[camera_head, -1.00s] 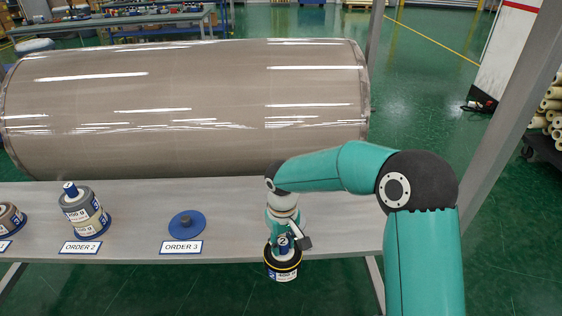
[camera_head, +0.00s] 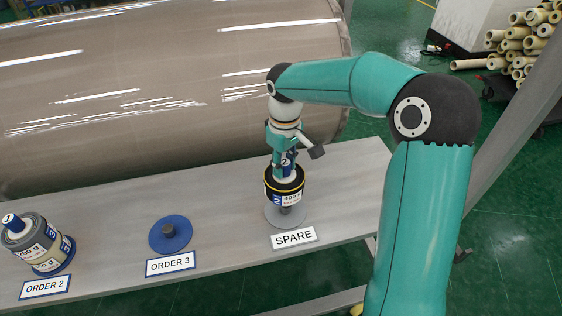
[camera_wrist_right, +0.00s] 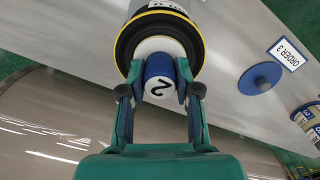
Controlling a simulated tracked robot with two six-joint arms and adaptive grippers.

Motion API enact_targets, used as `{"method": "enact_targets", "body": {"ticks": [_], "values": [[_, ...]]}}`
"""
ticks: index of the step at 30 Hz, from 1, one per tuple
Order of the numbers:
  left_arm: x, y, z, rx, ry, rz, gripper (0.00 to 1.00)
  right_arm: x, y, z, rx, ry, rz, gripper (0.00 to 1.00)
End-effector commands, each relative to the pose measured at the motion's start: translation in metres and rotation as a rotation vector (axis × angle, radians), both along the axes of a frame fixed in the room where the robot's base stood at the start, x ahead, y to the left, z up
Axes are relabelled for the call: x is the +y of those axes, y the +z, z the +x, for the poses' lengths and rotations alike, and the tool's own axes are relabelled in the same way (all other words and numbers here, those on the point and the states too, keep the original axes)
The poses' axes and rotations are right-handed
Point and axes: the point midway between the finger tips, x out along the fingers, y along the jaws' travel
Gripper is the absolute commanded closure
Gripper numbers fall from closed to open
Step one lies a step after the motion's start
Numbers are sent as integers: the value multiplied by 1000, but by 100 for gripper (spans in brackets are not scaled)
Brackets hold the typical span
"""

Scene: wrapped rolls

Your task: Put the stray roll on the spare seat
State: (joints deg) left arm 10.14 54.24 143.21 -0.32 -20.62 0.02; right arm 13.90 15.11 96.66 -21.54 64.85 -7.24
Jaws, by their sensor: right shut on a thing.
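The stray roll (camera_head: 285,187) is black with a yellow band and a white label. A blue-and-white core end marked 2 (camera_wrist_right: 161,80) sticks out of it. My right gripper (camera_head: 285,160) is shut on this core end, and the wrist view shows its fingers (camera_wrist_right: 160,95) on either side of it. The roll hangs upright over the spare seat (camera_head: 273,217), a grey disc behind the SPARE sign (camera_head: 294,238). Whether the peg's tip is inside the roll I cannot tell. My left gripper is not in view.
The blue ORDER 3 seat (camera_head: 158,243) is empty, its peg bare. Stacked rolls (camera_head: 52,262) stand at ORDER 2. A huge wrapped roll (camera_head: 150,110) lies behind the grey shelf (camera_head: 225,240). A slanted grey post (camera_head: 505,150) stands at the right.

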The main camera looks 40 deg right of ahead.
Motion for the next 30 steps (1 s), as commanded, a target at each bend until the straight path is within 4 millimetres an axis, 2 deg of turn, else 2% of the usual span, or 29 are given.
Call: {"method": "enact_targets", "body": {"ticks": [12,30], "values": [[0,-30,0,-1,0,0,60,-4,-35,-2,0,-10,0,100],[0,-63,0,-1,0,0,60,-4,-80,-3,0,-10,0,100]]}}
